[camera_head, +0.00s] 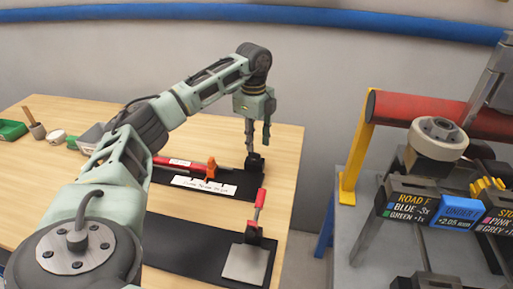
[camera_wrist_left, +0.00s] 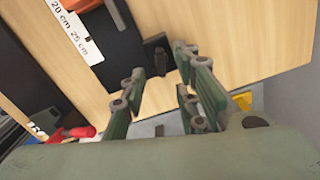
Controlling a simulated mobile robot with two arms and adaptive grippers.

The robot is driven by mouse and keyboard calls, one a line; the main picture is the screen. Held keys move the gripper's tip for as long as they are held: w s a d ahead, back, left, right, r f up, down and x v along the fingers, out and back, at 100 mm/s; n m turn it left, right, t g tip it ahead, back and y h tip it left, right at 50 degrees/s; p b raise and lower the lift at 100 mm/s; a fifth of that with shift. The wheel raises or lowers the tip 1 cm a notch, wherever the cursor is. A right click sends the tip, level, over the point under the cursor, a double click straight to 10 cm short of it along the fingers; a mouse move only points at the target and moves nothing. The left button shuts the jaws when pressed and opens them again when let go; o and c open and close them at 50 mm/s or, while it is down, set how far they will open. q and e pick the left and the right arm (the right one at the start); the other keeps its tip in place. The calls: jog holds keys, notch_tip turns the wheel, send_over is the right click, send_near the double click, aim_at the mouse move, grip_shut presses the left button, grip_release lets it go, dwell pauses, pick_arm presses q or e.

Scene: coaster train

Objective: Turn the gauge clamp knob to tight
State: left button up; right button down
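The gauge is a black board (camera_head: 225,181) with a red bar (camera_head: 182,164), an orange piece (camera_head: 211,170) and a white scale strip (camera_head: 203,185). The scale (camera_wrist_left: 70,30) also shows in the left wrist view. A small black knob-like part (camera_head: 255,164) stands at the board's right end. I cannot tell its setting or be sure it is the clamp knob. My left gripper (camera_head: 258,143) points down just above it, fingers apart. In the left wrist view, the black part (camera_wrist_left: 157,53) lies beyond the gap between the open fingers (camera_wrist_left: 160,63). My right gripper is out of view.
A red-handled lever (camera_head: 259,205) stands by a grey plate (camera_head: 246,264) on a second black board, nearer me. Green trays (camera_head: 11,130) and small items are at the table's far left. A grey stand with a red roller (camera_head: 400,108) and labelled boxes is on the right.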

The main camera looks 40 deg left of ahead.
aim_at(254, 152)
pick_arm(q)
jog(key=shift+f+p, duration=0.3)
jog(key=shift+f, duration=2.05)
jog(key=shift+c, duration=0.3)
grip_shut()
